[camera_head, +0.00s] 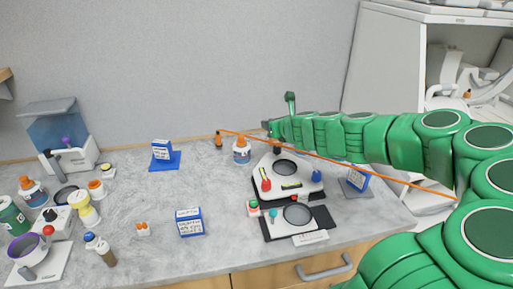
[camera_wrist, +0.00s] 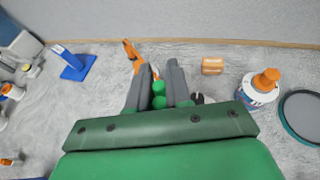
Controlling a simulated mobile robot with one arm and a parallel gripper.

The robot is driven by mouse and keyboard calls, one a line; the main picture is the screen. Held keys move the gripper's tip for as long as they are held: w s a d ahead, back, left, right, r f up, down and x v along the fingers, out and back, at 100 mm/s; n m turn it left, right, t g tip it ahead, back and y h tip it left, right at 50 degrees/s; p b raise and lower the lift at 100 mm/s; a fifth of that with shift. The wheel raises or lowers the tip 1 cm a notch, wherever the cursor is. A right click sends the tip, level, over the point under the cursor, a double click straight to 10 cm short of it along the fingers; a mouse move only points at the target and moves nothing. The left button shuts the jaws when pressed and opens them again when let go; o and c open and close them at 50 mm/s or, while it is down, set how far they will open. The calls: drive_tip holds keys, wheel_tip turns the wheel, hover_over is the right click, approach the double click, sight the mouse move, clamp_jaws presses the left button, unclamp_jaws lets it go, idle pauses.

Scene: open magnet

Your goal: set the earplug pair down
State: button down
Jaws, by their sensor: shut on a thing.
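My gripper (camera_wrist: 160,70) is shut, its two grey fingers reaching forward in the wrist view. Small green rounded pieces (camera_wrist: 158,95) sit between the fingers; I take them for the earplug pair, partly hidden by the fingers and the wrist housing. They are held above the grey worktop (camera_head: 130,195). In the head view my arm reaches in from the right toward the back of the worktop, and the held pair cannot be made out there.
An orange-capped bottle (camera_wrist: 262,88) stands right of my gripper, near a small orange box (camera_wrist: 212,66). A blue stand (camera_wrist: 75,65) is to the left. A microscope-like device (camera_head: 285,175) stands below my arm. Several bottles crowd the left end.

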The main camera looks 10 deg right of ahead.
drive_tip(key=w+a+r+n+g+y, duration=0.2)
drive_tip(key=w+r+n+g+y, duration=0.1)
drive_tip(key=w+n+y, duration=0.1)
drive_tip(key=shift+w+a+r+n+y, duration=0.15)
drive_tip(key=shift+a+r+n+y, duration=0.2)
drive_tip(key=shift+n+y, duration=0.55)
drive_tip(key=shift+w+d+f, duration=0.1)
drive_tip(key=shift+w+f, duration=2.25)
drive_tip(key=shift+f, duration=0.2)
drive_tip(key=shift+w+d+f, duration=0.15)
drive_tip(key=shift+w+f, duration=2.15)
drive_tip(key=shift+f, duration=0.2)
drive_tip(key=shift+w+d+f, duration=0.1)
drive_tip(key=shift+w+f, duration=2.25)
drive_tip(key=shift+f, duration=1.65)
drive_tip(key=shift+f, duration=0.6)
